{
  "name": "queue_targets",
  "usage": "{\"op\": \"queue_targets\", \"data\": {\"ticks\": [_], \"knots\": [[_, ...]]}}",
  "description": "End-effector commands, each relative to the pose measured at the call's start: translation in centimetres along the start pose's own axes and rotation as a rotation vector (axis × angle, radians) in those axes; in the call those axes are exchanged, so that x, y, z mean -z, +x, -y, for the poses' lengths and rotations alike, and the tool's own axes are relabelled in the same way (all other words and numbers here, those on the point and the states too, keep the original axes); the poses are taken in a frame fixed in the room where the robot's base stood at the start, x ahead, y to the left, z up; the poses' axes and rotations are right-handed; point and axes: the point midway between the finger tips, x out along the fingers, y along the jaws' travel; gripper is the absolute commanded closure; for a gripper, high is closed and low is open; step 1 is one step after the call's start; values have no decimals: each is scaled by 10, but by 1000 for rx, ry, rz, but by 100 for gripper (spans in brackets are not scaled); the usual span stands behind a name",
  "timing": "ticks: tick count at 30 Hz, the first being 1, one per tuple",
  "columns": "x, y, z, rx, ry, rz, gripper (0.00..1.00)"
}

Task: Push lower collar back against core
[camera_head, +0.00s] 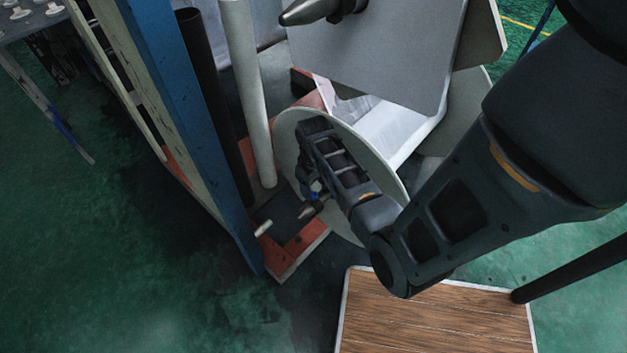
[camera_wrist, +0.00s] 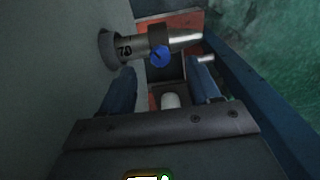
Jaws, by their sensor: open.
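The lower collar (camera_wrist: 157,38) is a dark ring with a blue knob (camera_wrist: 160,56), around a metal shaft (camera_wrist: 185,40) with a tapered tip. A bare stretch of shaft with printed marks lies between the collar and the pale disc (camera_wrist: 70,60) at the core's end, so they are apart. In the head view the disc (camera_head: 287,135) shows behind my gripper (camera_head: 308,178), with the shaft tip (camera_head: 308,210) below. My gripper is open in front of the disc. In the wrist view its fingers (camera_wrist: 163,80) are spread below the collar, with nothing between them; contact is unclear.
A blue upright (camera_head: 190,130), a black pole (camera_head: 210,95) and a pale roller (camera_head: 250,90) stand left of my gripper. An orange-red base frame (camera_head: 300,245) lies below. A wood-topped platform (camera_head: 430,320) is at the front. Open green floor (camera_head: 90,230) is left.

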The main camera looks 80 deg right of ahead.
Motion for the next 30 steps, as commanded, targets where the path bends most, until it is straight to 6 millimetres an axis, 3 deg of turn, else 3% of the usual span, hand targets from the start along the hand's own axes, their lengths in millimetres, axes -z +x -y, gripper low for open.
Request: {"op": "queue_targets", "data": {"ticks": [6,12,23,30], "knots": [[-1,35,0,0,1,2,38],[0,55,0,0,0,0,38],[0,61,0,-1,0,-2,38],[0,60,0,-1,0,-2,58]]}}
